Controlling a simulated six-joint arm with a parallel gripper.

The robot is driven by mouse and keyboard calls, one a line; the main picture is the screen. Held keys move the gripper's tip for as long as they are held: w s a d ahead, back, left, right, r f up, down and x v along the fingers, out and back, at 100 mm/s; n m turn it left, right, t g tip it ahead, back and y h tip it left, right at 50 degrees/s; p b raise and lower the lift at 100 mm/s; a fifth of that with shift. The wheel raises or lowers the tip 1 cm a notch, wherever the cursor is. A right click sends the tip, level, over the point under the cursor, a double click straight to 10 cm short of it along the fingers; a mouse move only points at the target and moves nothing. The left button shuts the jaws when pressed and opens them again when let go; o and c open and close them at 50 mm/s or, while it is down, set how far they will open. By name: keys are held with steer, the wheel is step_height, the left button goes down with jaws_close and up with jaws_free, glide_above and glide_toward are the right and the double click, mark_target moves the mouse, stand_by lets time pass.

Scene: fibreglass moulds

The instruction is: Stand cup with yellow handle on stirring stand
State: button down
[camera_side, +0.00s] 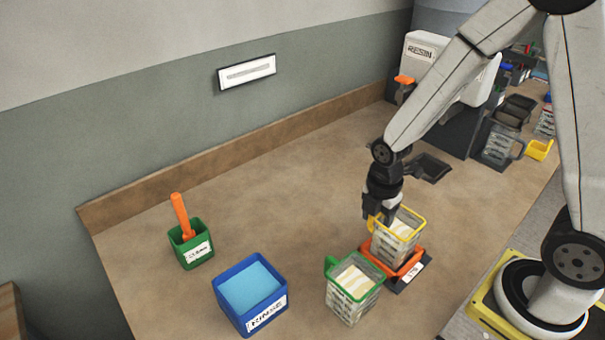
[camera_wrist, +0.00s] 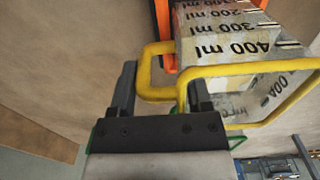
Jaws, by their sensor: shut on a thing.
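The cup with the yellow handle (camera_side: 398,240) is clear with a yellow rim and holds a pale liquid. It is upright at the orange and dark stirring stand (camera_side: 408,272), appearing on or just above it; contact is hard to tell. My gripper (camera_side: 378,218) is at the cup's left side, shut on the yellow handle. In the wrist view the handle (camera_wrist: 150,72) lies between the fingers of my gripper (camera_wrist: 160,88), with the cup's millilitre marks (camera_wrist: 236,47) beyond. An orange part of the stand (camera_wrist: 168,50) shows behind the cup.
A green-handled cup (camera_side: 353,290) with pale liquid stands close in front of the stand. A blue rinse tub (camera_side: 250,312) and a green holder (camera_side: 190,255) with an orange tool (camera_side: 181,215) are to the left. The resin dispenser (camera_side: 425,60) is behind. The middle bench is clear.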

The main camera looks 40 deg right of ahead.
steer(key=shift+f, duration=0.2)
stand_by(0.4)
jaws_free()
steer(key=shift+r, duration=0.1)
steer(key=shift+r, duration=3.75)
steer(key=shift+m, duration=0.3)
